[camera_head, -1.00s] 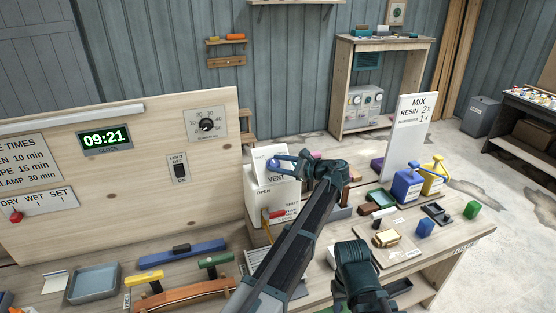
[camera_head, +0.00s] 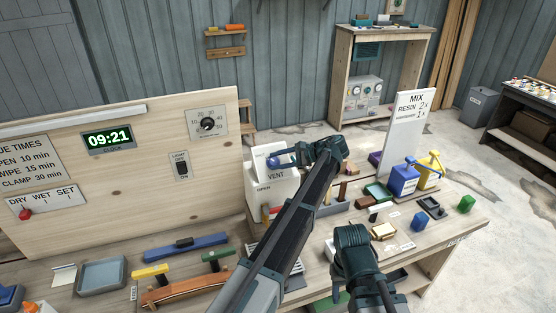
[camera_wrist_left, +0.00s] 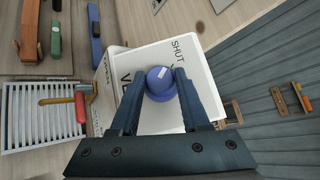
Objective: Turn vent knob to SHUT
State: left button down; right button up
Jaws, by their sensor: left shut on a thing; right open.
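The vent knob (camera_wrist_left: 162,82) is a round blue knob with a short white mark, on the white vent box (camera_wrist_left: 135,64). The wrist view shows SHUT printed on the box's face beyond the knob and VENT to the knob's left. My left gripper (camera_wrist_left: 162,92) is shut on the knob, one blue finger on each side. In the head view the left gripper (camera_head: 288,159) is at the top of the vent box (camera_head: 262,188), where OPEN is legible. The gripper and arm hide most of the knob there. My right arm shows at lower centre; its fingertips are not visible.
A wooden panel with a clock (camera_head: 108,139) stands left of the box. A grey tray (camera_head: 101,273) and a blue tool (camera_head: 184,250) lie before it.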

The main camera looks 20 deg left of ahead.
dwell(0.3)
pick_arm(q)
jog(key=shift+c, duration=2)
grip_release()
jog(key=shift+d+r, duration=0.1)
pick_arm(e)
jog(key=shift+r, duration=0.1)
